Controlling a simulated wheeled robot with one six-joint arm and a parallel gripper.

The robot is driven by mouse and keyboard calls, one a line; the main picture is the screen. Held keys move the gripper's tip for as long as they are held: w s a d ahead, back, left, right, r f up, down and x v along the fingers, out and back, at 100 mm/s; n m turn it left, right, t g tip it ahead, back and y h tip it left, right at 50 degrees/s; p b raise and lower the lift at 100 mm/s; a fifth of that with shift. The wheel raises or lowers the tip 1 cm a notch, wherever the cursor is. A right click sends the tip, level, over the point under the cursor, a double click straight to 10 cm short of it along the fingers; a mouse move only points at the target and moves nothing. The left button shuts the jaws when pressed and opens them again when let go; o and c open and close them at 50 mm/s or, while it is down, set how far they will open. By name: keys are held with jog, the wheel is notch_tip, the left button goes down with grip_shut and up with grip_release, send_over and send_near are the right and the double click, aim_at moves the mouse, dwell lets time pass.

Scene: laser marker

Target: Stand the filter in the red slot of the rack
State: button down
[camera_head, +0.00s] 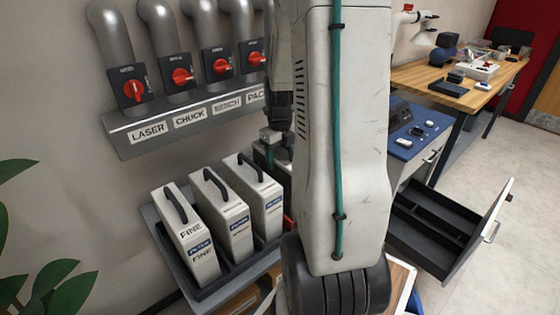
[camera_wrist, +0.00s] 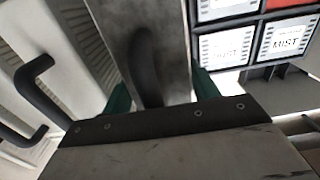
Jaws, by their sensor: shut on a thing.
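My gripper (camera_head: 276,138) is partly behind my arm in the head view. In the wrist view its green fingers (camera_wrist: 162,92) are shut on the dark handle of a grey filter (camera_wrist: 173,35). Most of this filter is hidden by my arm in the head view. The dark rack (camera_head: 238,273) holds several white filters, the nearest marked FINE (camera_head: 190,238), standing upright with black handles up. A little red (camera_head: 289,225) shows at the rack's right end beside my arm; the rest there is hidden. I cannot tell whether the held filter touches the rack.
A wall shelf (camera_head: 190,118) with red-knobbed valves and labels hangs above the rack. A blue-topped cabinet (camera_head: 412,135) with an open drawer (camera_head: 435,225) stands to the right. White boxes marked MIST (camera_wrist: 286,39) show at the wrist view's upper right. A plant (camera_head: 50,285) is at the left.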

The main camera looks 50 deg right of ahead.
jog(key=shift+f, duration=0.75)
jog(key=shift+c, duration=2)
grip_release()
jog(key=shift+f, duration=0.1)
